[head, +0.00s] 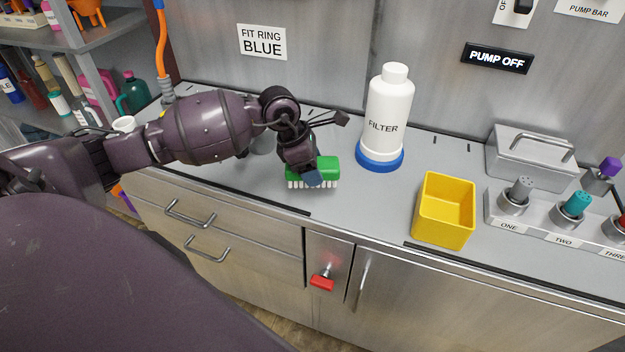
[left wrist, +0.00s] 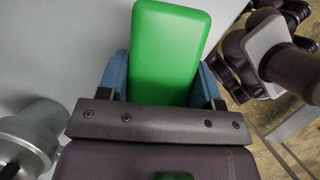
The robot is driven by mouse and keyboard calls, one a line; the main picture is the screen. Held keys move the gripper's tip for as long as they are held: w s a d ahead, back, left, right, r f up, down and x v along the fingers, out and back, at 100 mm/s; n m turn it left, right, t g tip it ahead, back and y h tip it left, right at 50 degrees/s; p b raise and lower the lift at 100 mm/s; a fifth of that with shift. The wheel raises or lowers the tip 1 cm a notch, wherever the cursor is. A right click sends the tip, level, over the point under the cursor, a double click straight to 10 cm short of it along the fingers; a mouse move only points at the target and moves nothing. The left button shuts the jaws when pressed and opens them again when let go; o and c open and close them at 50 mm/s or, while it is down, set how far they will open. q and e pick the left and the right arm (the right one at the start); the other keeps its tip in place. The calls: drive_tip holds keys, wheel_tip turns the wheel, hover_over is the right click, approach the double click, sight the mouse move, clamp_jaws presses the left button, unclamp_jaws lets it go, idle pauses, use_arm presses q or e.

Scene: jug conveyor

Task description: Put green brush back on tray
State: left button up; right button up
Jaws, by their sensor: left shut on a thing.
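The green brush (head: 328,167) has a green back and white bristles pointing down. It is at the counter's front part, left of the white filter bottle; I cannot tell whether the bristles touch the counter. My left gripper (head: 312,178) is shut on it from above. In the left wrist view the green brush (left wrist: 172,40) sits between the blue fingertips of my left gripper (left wrist: 162,82). I cannot make out a tray for the brush with certainty. My right gripper is not in view.
The white filter bottle (head: 389,115) stands on a blue ring (head: 380,159). A yellow open box (head: 445,208) is right of it, near the front edge. A grey lidded box (head: 530,157) and a holder with numbered plugs (head: 545,220) are farther right. Shelves (head: 95,38) stand at left.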

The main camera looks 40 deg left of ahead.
use_arm(q)
drive_tip(key=shift+f, duration=2.4)
drive_tip(key=o, duration=1.1)
drive_tip(key=shift+c, duration=0.2)
drive_tip(key=shift+r, duration=0.1)
drive_tip(key=v, duration=1.2)
drive_tip(key=shift+r, duration=0.15)
